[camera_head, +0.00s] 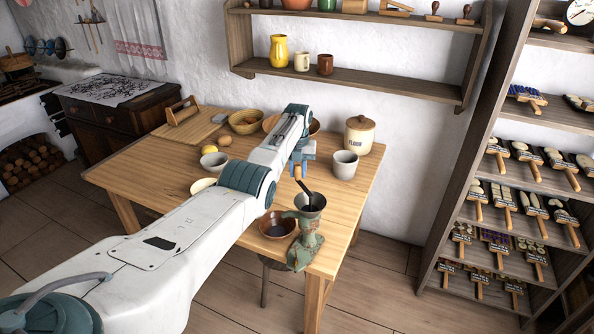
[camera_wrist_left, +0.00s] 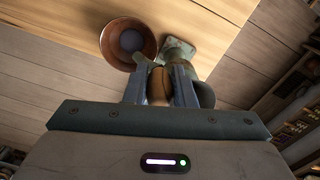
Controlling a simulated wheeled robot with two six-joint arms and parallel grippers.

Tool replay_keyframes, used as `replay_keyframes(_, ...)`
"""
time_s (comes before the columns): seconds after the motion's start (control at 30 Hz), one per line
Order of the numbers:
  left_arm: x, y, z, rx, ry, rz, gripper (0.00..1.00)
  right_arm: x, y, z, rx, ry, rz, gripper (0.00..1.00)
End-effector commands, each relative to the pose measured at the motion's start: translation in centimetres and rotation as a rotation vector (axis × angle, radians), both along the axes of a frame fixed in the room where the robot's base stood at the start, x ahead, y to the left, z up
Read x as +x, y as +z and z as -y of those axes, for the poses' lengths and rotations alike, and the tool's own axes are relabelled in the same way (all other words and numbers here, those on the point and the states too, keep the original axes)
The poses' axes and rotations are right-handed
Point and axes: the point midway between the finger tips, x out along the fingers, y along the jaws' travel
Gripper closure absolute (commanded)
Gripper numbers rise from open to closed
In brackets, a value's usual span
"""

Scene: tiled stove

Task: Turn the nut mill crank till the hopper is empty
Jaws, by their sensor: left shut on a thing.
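The green nut mill (camera_head: 305,248) stands at the near right corner of the wooden table, with its hopper (camera_head: 312,203) on top. The dark crank arm (camera_head: 306,189) rises from the hopper, with a wooden handle (camera_head: 297,172) at its upper end. My left gripper (camera_head: 299,163) is shut on this handle. In the left wrist view the handle (camera_wrist_left: 159,85) sits between the two fingers. The mill (camera_wrist_left: 181,52) shows behind them. A brown bowl (camera_head: 271,231) stands beside the mill. I cannot see what lies inside the hopper. My right gripper is not in view.
On the table (camera_head: 345,216) stand a grey cup (camera_head: 345,164), a flour jar (camera_head: 359,136), a basket (camera_head: 244,122) and a white bowl (camera_head: 214,162). A wall shelf (camera_head: 370,86) is behind, and a tall rack (camera_head: 470,150) holds brushes at right.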

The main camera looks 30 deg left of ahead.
Motion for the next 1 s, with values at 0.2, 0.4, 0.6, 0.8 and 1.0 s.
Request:
replay_keyframes(0.2,-0.3,-1.0,0.9,-0.015,-0.007,-0.018,1.0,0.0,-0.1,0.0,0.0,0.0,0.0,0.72)
replay_keyframes(0.4,-0.3,-0.9,0.8,-0.013,-0.006,-0.017,0.59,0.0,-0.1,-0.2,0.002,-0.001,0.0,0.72)
replay_keyframes(0.6,-0.2,-0.5,0.5,-0.008,-0.004,-0.009,0.55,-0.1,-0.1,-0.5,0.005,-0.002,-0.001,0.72)
replay_keyframes(0.8,0.0,0.2,0.4,-0.005,-0.003,-0.005,0.55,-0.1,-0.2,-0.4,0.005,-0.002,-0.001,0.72)
replay_keyframes(1.0,0.1,3.5,0.5,-0.004,-0.004,-0.002,0.55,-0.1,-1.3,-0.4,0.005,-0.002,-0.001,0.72)
